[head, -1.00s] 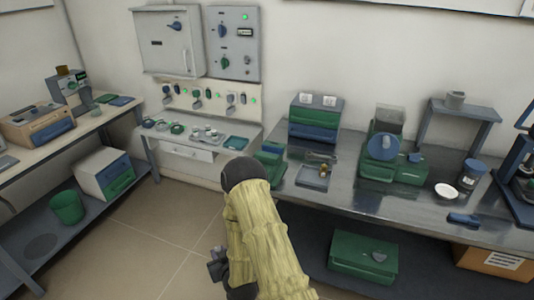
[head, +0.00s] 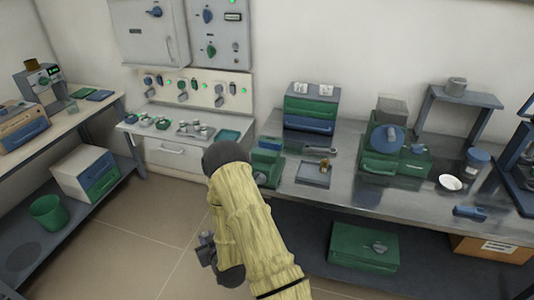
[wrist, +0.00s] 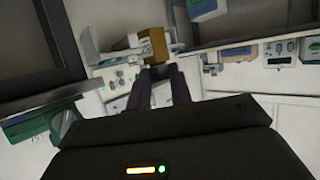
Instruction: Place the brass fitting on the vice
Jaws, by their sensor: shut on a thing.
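In the wrist view my gripper (wrist: 158,78) is shut on a brown-gold block, which I take to be the brass fitting (wrist: 154,44). The fitting sticks out past the fingertips. A green device that looks like the vice (head: 266,160) stands at the left end of the metal bench in the head view. A green thing at the lower left of the wrist view (wrist: 35,124) may be the same device; I cannot tell. In the head view my yellow-sleeved arm hides the fingers and the held fitting.
The metal bench (head: 345,195) carries a tray (head: 312,176) with a small brass-coloured piece (head: 324,164), a drawer unit (head: 311,107), a green machine (head: 385,150) and a white dish (head: 450,183). A side bench with a green bin (head: 47,212) stands left. The floor between is clear.

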